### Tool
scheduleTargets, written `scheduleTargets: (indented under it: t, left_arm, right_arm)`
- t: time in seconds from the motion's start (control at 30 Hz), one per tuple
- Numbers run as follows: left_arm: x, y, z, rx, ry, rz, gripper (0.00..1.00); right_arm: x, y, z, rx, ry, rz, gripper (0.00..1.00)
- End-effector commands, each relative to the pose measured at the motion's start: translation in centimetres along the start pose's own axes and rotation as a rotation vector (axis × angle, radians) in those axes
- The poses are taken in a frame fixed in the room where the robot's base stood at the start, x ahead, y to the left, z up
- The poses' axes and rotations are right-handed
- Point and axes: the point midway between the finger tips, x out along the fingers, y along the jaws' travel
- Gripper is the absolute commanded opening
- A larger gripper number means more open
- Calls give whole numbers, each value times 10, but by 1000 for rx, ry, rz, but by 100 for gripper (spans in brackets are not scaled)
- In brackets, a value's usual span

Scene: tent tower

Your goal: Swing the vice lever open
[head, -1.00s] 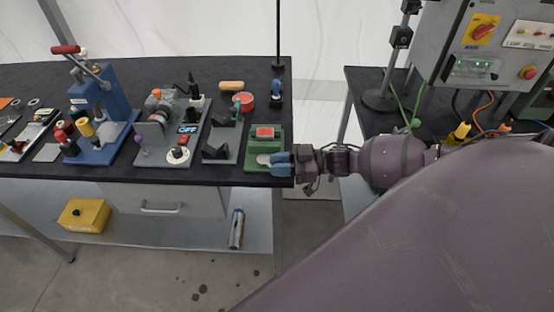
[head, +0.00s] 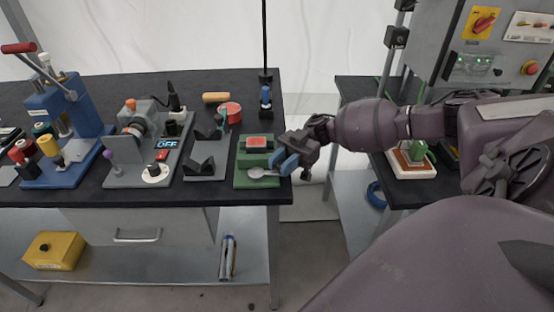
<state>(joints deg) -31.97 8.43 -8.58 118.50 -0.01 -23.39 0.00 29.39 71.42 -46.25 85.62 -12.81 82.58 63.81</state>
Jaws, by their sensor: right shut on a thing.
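The vice is a small green block (head: 243,181) with a red top piece (head: 259,142), near the right end of the black bench. Its lever (head: 261,173) is a light grey, rounded piece low on the front right of the vice. My right gripper (head: 284,161) comes in from the right with blue fingertips. It is shut on the lever's right end, and the fingers hide the exact contact. My left gripper is not in view.
A blue bottle-like item (head: 265,102) and a red round container (head: 231,112) stand behind. A blue lever press (head: 57,110) is at the left. A gap separates the bench from the right-hand table (head: 350,95).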

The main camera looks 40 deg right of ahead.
Motion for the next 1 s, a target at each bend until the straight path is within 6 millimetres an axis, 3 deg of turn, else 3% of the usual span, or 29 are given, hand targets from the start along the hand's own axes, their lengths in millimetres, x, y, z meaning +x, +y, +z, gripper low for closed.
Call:
scheduleTargets:
  t: [0.63,0.67,0.8,1.0]
  left_arm:
    - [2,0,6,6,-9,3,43]
    - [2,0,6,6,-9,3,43]
    - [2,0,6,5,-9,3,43]
    - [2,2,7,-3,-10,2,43]
  right_arm:
    - [-3,2,-1,-2,0,-55,0]
    - [-3,2,-1,-2,0,-55,26]
    - [-3,3,-1,-3,0,-54,48]
    - [-3,4,-2,-5,0,-51,50]
